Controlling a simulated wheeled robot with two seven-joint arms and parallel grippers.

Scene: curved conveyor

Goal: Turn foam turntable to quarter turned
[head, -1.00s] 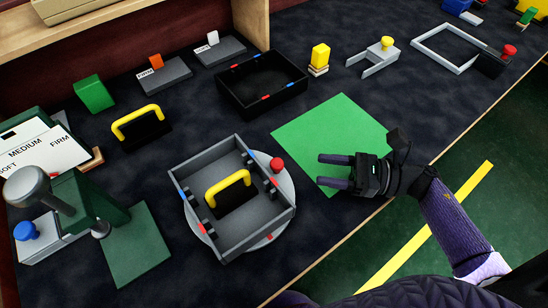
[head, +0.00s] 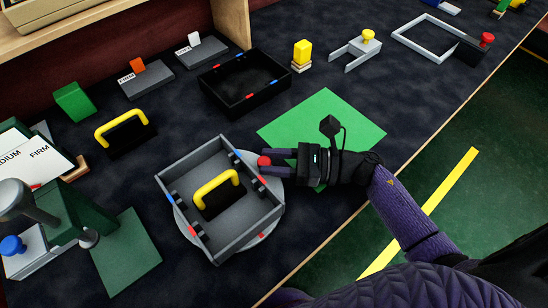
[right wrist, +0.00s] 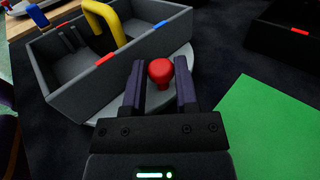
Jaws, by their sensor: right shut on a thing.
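The turntable (head: 277,187) is a pale round disc on the dark bench, left of centre in the head view. A grey open tray (head: 245,229) sits on it, holding a black block with a yellow handle (head: 218,187). A red knob (head: 264,161) stands at the disc's edge, outside the tray. My right gripper (head: 266,162) is shut on this knob. In the right wrist view the red knob (right wrist: 160,72) is between the two fingers, with the disc (right wrist: 124,104) beneath. My left gripper is not in view.
A green mat (head: 322,118) lies right of the turntable, partly under my right arm. A black tray (head: 222,95) stands behind. A dark green press (head: 75,210) stands left. Another yellow-handled block (head: 125,133) and grey sign stands are at the back left.

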